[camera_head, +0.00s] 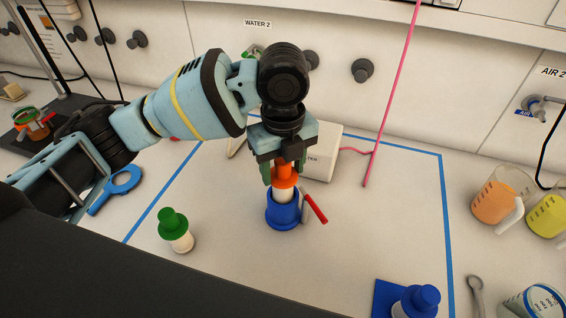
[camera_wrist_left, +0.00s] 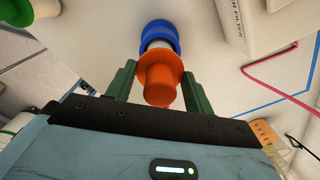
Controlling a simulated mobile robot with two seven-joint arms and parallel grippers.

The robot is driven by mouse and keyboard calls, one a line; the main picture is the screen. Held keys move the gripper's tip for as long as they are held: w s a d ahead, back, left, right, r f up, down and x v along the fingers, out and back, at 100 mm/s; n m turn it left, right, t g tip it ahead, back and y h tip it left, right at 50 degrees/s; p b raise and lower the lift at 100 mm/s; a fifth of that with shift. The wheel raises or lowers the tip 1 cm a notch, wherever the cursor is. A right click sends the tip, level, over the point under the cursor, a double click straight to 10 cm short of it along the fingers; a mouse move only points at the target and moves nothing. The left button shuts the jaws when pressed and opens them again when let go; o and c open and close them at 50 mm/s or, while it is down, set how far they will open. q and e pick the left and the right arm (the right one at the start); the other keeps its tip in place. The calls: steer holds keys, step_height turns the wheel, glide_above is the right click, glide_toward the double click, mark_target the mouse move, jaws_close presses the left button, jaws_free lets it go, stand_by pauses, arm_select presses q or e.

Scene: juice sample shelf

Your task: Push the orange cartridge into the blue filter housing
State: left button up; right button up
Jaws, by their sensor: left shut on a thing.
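The orange cartridge (camera_head: 285,181), with an orange knob and flange and a white body, stands upright at the blue filter housing (camera_head: 282,215) on the bench. Its lower white end meets the housing's mouth, and a band of white shows above the rim. How deep it sits is hidden. My left gripper (camera_head: 283,174) points down from above, its green fingers shut on the orange knob. The left wrist view also shows the cartridge (camera_wrist_left: 160,82) between the fingers, with the blue housing (camera_wrist_left: 158,36) beyond. The housing has a red lever (camera_head: 314,206) on its right. My right gripper is not in view.
A green-capped cartridge (camera_head: 176,230) stands to the left, and a blue-capped one (camera_head: 416,300) at the front right. A white box (camera_head: 322,152) stands close behind the housing. Beakers (camera_head: 494,203) stand at the right. Blue tape (camera_head: 446,220) borders a mostly clear work area.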

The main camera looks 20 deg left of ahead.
mark_target(283, 180)
arm_select(q)
steer(key=shift+f, duration=0.8)
stand_by(0.6)
steer(key=shift+s+f, duration=0.1)
steer(key=shift+f, duration=1.15)
stand_by(0.6)
steer(key=shift+r, duration=0.2)
steer(key=shift+r, duration=3.1)
steer(key=shift+r, duration=0.1)
steer(key=o, duration=1.4)
